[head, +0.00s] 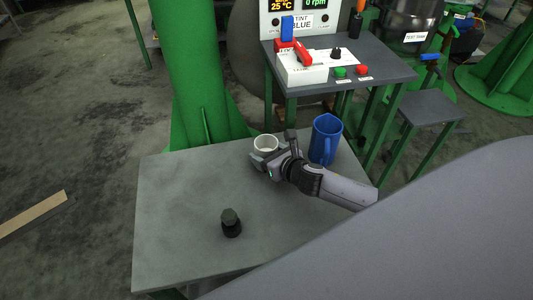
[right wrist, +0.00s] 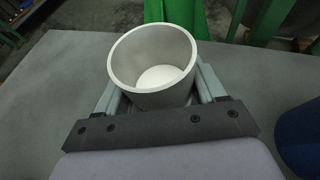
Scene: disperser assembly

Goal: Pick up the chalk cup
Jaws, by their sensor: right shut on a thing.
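The chalk cup is a small white, open-topped cup (head: 265,142) near the back edge of the grey table (head: 180,215) in the head view. It also shows large in the right wrist view (right wrist: 150,65), upright or slightly tilted, with a pale bottom inside. My right gripper (head: 264,160) is shut on the cup, its fingers on both sides of it. I cannot tell whether the cup touches the table. My left gripper is not in view.
A blue pitcher (head: 325,140) stands just right of my right gripper. A small dark bottle (head: 231,223) stands at the table's front. A control panel (head: 300,68) with switches sits on a bench behind. The table's left part is clear. A green column (head: 190,70) rises behind.

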